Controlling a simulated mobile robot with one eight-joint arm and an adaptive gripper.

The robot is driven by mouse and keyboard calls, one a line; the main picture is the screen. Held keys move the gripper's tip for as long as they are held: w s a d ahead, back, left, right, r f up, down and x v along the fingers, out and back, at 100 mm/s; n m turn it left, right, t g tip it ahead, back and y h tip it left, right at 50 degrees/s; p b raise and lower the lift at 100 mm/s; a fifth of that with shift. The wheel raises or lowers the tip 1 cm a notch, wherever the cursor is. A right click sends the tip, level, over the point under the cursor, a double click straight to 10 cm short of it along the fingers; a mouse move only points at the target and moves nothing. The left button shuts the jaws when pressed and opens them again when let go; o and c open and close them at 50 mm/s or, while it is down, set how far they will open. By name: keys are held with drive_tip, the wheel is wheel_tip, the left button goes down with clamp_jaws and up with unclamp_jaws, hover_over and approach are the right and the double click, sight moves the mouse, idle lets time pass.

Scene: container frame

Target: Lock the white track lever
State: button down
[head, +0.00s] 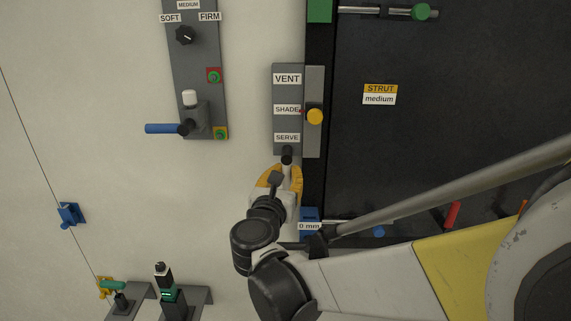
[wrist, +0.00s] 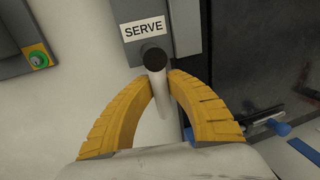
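The white lever (wrist: 162,100) hangs down from a dark round pivot (wrist: 154,59) just under the SERVE label in the wrist view. In the head view the pivot (head: 287,155) sits at the lower end of a grey panel marked VENT, SHADE and SERVE (head: 287,125). My gripper (wrist: 160,77) has its yellow fingers on both sides of the lever. The fingertips converge on it just below the pivot and seem to touch it. In the head view my gripper (head: 287,168) hides most of the lever.
A dark window (head: 440,150) lies to the right, with a blue block (head: 310,215) at its lower left edge. Left on the wall is a grey panel (head: 195,60) with a dial and a projecting blue handle (head: 162,128). Grey brackets (head: 190,300) stand at lower left.

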drive_tip(key=shift+a+r+m+g+y+p, duration=0.25)
drive_tip(key=shift+a+r+m+y, duration=0.35)
drive_tip(key=shift+m, duration=2.05)
drive_tip(key=shift+a+r+m+g+y+p, duration=0.15)
drive_tip(key=shift+a+r+m+g+y, duration=0.35)
drive_tip(key=shift+m, duration=2.1)
drive_tip(key=shift+a+r+m+g+y+p, duration=0.2)
drive_tip(key=shift+a+r+m+y, duration=0.5)
drive_tip(key=shift+m, duration=1.95)
drive_tip(key=shift+w+a+r, duration=0.1)
drive_tip(key=c, duration=1.3)
unclamp_jaws()
drive_tip(key=v, duration=1.2)
